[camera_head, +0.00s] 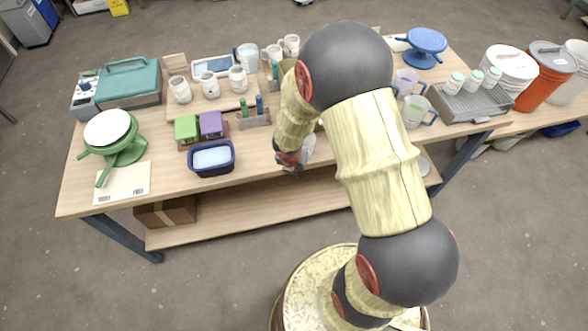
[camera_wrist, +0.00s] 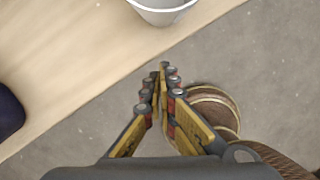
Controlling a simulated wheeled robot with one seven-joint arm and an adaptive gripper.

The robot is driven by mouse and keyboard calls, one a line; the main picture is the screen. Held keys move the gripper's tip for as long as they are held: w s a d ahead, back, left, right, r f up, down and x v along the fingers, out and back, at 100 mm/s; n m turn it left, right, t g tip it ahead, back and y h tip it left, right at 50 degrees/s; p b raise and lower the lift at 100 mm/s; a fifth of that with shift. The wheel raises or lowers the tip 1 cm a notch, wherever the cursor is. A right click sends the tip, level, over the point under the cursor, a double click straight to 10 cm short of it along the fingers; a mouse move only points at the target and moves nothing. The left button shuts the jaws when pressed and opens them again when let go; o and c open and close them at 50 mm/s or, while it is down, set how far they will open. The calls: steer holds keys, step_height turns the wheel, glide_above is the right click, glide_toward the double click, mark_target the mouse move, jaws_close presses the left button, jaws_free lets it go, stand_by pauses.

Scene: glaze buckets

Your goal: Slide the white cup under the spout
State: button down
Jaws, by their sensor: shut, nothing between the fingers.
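A white cup (camera_wrist: 160,12) is at the top of the wrist view, cut off by the frame, close to the table's front edge. A pale patch beside my gripper in the head view (camera_head: 309,146) seems to be the same cup, mostly hidden by my arm. My gripper (camera_wrist: 164,72) is shut and empty, its fingertips pointing toward the cup with a gap between them. In the head view my gripper (camera_head: 292,161) is at the front edge, partly hidden. I cannot make out the spout; my arm covers the middle of the table.
The wooden table (camera_head: 262,152) holds a navy tub (camera_head: 212,170) left of my gripper and purple (camera_head: 211,125) and green (camera_head: 186,129) boxes behind it. Clear pitchers (camera_head: 416,111) and a grey rack (camera_head: 470,104) stand at right. Floor shows below the front edge.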

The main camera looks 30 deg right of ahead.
steer(key=shift+w+d+r+p, duration=0.1)
steer(key=shift+w+d+p, duration=0.3)
steer(key=shift+w+d, duration=1.05)
steer(key=shift+w+d+r+p, duration=0.1)
steer(key=shift+w+d+p, duration=0.35)
steer(key=shift+p, duration=0.3)
steer(key=shift+w+d+p, duration=0.3)
steer(key=shift+d, duration=0.05)
